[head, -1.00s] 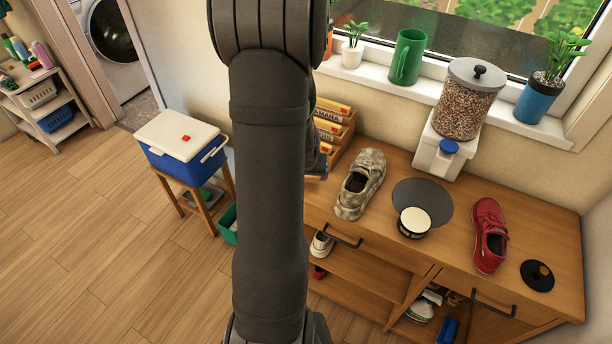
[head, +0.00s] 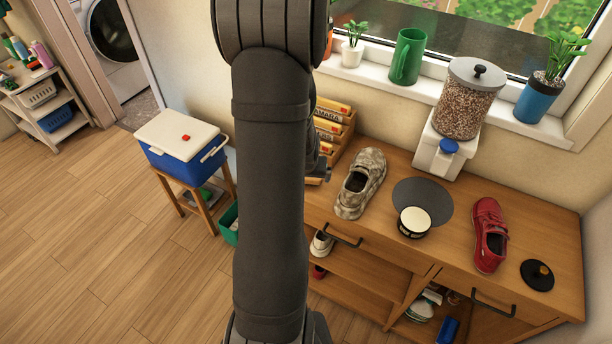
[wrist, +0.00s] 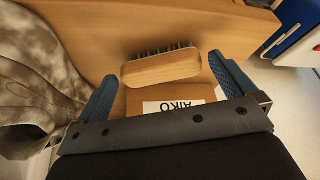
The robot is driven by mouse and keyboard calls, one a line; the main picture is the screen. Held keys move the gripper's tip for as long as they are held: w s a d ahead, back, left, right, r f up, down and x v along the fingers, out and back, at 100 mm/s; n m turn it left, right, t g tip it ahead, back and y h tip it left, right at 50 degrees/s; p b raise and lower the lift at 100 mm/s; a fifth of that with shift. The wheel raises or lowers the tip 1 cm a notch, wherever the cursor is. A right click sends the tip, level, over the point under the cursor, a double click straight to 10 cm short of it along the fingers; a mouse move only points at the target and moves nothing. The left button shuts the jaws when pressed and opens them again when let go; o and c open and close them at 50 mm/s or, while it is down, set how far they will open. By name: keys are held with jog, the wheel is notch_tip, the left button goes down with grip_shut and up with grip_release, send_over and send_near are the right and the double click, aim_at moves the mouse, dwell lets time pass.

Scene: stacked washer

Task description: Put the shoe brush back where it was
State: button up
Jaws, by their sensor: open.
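The shoe brush (wrist: 162,68) has a pale wooden back and dark bristles. In the wrist view it lies on a wooden surface, between and just past the spread blue fingertips of my gripper (wrist: 162,72). My gripper is open and its fingers look apart from the brush. A tan piece with a white name label (wrist: 172,105) is just below the brush in that view. In the head view my arm hides the brush and most of my gripper (head: 323,172), which is beside the wooden rack of labelled slots (head: 333,125).
A patterned shoe (head: 360,184) stands close to the right of my gripper. Further right are a dark disc with a white-topped tin (head: 414,222), a red shoe (head: 489,235) and a black lid (head: 537,275). A blue and white cooler (head: 184,147) is left of the cabinet.

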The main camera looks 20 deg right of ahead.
jog(key=v, duration=1.1)
jog(key=shift+r, duration=0.35)
jog(key=shift+s+f, duration=0.1)
jog(key=shift+f, duration=0.05)
jog(key=shift+x, duration=6)
jog(key=shift+a, duration=0.1)
